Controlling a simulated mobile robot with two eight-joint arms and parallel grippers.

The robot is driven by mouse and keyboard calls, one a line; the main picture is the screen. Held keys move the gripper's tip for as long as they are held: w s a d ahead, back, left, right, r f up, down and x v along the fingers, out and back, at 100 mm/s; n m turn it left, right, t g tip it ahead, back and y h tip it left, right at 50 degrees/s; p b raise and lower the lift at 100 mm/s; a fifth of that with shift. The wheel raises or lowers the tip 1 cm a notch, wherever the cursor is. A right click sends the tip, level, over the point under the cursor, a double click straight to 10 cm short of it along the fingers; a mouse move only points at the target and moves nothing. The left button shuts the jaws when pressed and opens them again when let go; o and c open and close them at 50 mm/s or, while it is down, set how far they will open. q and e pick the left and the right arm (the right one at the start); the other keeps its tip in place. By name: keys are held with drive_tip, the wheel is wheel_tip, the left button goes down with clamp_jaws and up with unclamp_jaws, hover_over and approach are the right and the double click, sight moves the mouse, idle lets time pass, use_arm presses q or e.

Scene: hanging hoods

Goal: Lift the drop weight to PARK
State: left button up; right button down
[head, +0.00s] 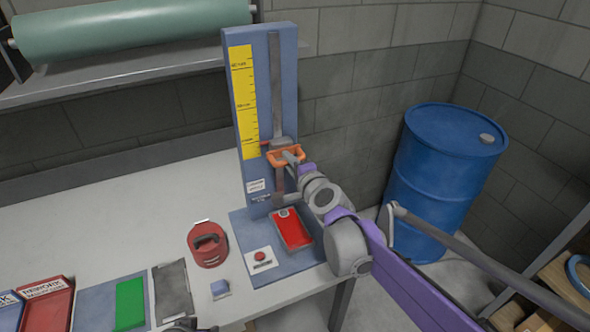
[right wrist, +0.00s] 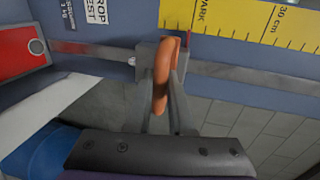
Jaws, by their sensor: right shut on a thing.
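The drop weight's carriage (head: 279,146) sits on the vertical rail (head: 275,85) of a blue drop stand (head: 288,50). Its orange handle (head: 285,155) faces out. My right gripper (head: 292,158) is shut on this handle; the right wrist view shows the fingers on both sides of the orange handle (right wrist: 160,85). A yellow scale (head: 243,100) runs beside the rail. The carriage's red pointer (right wrist: 189,32) is close to the PARK mark (right wrist: 203,15), at the scale's low end. A grey piece at the head view's bottom edge may be my left gripper (head: 182,325), mostly cut off.
Below the carriage are a red pad (head: 292,230) and a red button (head: 260,256) on the stand's base. A blue drum (head: 440,180) stands right of the bench.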

drive_tip(key=shift+r, duration=0.7)
drive_tip(key=c, duration=0.8)
unclamp_jaws()
drive_tip(key=shift+w, duration=0.1)
drive_tip(key=p+v, duration=0.1)
drive_tip(key=v, duration=1)
